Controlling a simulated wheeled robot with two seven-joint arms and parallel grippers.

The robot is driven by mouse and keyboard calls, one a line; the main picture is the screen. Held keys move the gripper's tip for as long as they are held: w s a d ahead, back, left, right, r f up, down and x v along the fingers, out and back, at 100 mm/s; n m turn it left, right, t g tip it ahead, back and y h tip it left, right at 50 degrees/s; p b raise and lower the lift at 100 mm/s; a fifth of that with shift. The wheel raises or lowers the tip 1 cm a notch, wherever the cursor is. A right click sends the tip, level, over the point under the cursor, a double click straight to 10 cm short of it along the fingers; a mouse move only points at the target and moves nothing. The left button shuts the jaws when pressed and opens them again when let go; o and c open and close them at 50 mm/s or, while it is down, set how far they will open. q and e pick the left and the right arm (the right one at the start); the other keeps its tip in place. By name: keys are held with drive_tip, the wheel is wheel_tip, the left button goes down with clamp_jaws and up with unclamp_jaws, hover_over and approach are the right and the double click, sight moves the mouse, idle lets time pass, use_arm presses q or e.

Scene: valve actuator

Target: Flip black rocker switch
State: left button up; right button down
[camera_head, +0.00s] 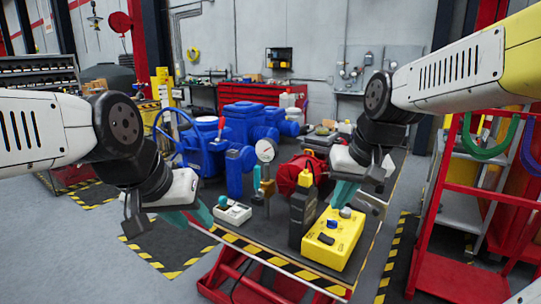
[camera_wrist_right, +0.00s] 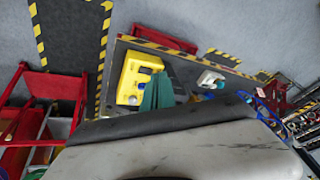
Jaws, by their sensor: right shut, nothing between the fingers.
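A yellow control box (camera_head: 335,238) stands at the front right of the cart top, with a blue knob and small dark parts on its face. It also shows in the right wrist view (camera_wrist_right: 128,82). My right gripper (camera_head: 342,196), with teal fingers, is shut and empty just above the yellow box's far end. My left gripper (camera_head: 204,214) hovers left of the white box; its finger gap is unclear.
A black and yellow handheld device (camera_head: 303,207) stands upright beside the yellow box. A gauge (camera_head: 266,150), a red rounded part (camera_head: 293,172) and blue valve bodies (camera_head: 245,122) stand behind. A red cart (camera_head: 440,270) is at right. Floor in front is open.

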drive_tip(key=s+t, duration=0.2)
drive_tip(key=s, duration=0.5)
drive_tip(key=shift+s+a+r, duration=0.2)
drive_tip(key=shift+s+a, duration=0.1)
drive_tip(key=shift+a, duration=0.15)
drive_tip(key=w+d+f+m+g, duration=0.2)
drive_tip(key=w+f+m, duration=0.1)
drive_tip(key=w, duration=0.8)
drive_tip(key=w+d+f+m+g, duration=0.2)
drive_tip(key=w+f+m+g, duration=0.1)
drive_tip(key=w, duration=0.9)
drive_tip(key=shift+f+m, duration=0.35)
drive_tip(key=shift+m, duration=0.15)
drive_tip(key=shift+f, duration=0.1)
